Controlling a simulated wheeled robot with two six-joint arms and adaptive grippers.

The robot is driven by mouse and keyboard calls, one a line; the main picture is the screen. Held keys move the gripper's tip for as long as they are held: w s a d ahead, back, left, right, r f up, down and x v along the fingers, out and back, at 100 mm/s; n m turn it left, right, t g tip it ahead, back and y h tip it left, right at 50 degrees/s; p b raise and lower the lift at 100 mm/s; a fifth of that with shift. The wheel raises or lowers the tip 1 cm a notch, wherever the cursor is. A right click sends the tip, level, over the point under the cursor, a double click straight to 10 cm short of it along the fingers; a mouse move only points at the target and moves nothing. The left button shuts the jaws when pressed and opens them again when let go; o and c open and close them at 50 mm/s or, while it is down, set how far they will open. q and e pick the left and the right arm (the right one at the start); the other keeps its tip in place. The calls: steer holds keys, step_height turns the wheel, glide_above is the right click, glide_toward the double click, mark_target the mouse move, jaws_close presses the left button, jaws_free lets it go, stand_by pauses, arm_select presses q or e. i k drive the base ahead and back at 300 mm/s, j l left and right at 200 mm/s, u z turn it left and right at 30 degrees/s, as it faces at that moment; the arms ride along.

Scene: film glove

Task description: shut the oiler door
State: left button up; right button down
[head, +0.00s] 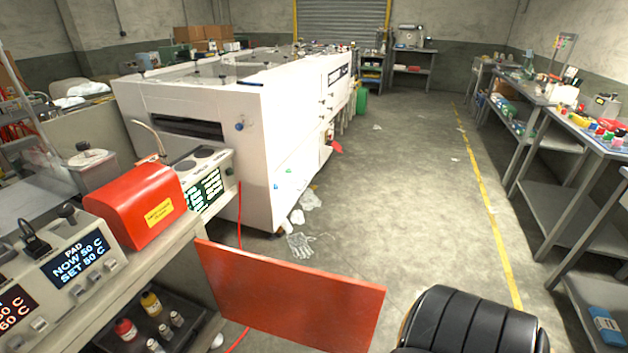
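A flat red door panel (290,300) stands open, swung out from the bench front on the left into the aisle. Its near left edge is beside the bench, and its far end reaches toward the bottom middle of the view. The open space under the bench top shows a dark tray (180,338) holding several small bottles, among them a red one (126,330) and a yellow one (151,303). No handle or latch can be made out on the panel. Neither of my grippers is in view.
A red box with a yellow label (135,205) and a control unit (65,262) stand on the bench top. A large white machine (265,150) is beyond. Crumpled gloves (300,245) lie on the floor. The aisle (400,180) is mostly clear; shelved tables (575,200) line the right.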

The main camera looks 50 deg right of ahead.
mark_target(322, 311)
steer(key=l+u, duration=0.15)
steer(key=l, duration=0.7)
steer(key=k+l+u, duration=0.1)
steer(key=l, duration=0.7)
steer(key=k+l+u, duration=0.15)
steer(key=l, duration=0.7)
steer(key=i, duration=0.05)
